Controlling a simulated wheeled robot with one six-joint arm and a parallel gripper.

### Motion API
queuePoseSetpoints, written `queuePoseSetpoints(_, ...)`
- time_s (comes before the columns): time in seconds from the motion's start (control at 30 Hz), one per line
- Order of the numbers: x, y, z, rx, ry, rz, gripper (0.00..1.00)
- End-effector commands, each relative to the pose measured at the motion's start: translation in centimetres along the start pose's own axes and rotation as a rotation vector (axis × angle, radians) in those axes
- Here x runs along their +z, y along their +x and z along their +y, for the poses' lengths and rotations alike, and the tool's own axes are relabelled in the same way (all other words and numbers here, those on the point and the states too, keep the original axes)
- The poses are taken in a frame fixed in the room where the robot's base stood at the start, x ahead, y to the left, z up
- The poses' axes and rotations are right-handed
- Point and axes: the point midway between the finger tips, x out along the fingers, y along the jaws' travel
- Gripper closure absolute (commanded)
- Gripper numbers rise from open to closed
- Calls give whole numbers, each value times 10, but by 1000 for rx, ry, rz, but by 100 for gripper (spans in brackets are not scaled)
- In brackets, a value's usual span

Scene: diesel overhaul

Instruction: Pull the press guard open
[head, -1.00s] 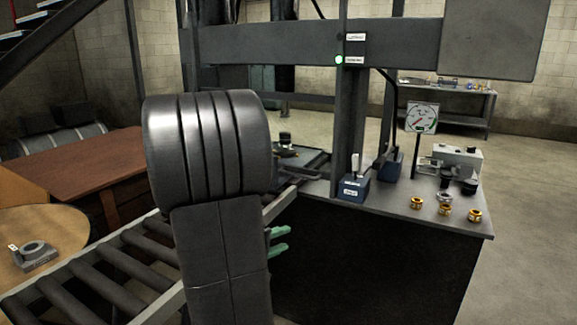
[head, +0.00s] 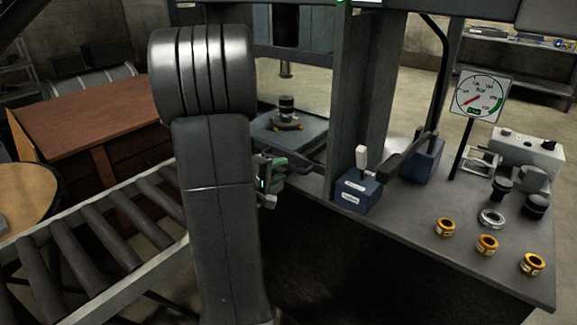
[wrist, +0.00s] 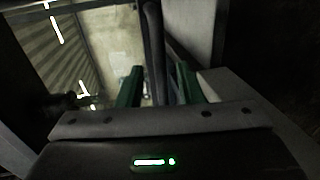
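The press's dark upright (head: 357,110) stands right of centre in the head view, with the press bed (head: 300,133) to its left. I cannot clearly make out the press guard in the head view. My gripper (head: 278,168) is left of the upright, partly hidden behind my own arm. In the wrist view its two green fingers (wrist: 158,88) are apart. A dark upright bar (wrist: 154,45) shows in the gap between them, possibly the guard's handle. I cannot tell whether the bar lies between the fingertips or beyond them, and no contact is visible.
A roller conveyor (head: 110,235) runs along the left. The bench (head: 405,235) on the right carries a blue lever box (head: 357,192), a gauge (head: 480,97) and several brass rings (head: 487,245). A brown table (head: 90,110) stands at the back left.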

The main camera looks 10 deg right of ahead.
Motion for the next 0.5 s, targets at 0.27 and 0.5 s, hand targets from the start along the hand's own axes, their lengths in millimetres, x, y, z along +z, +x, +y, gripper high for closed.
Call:
queuePoseSetpoints(0.27, 0, 38, 0, -1, 0, -2, 67)
queuePoseSetpoints(0.5, 0, 46, 0, -1, -1, 1, 67)
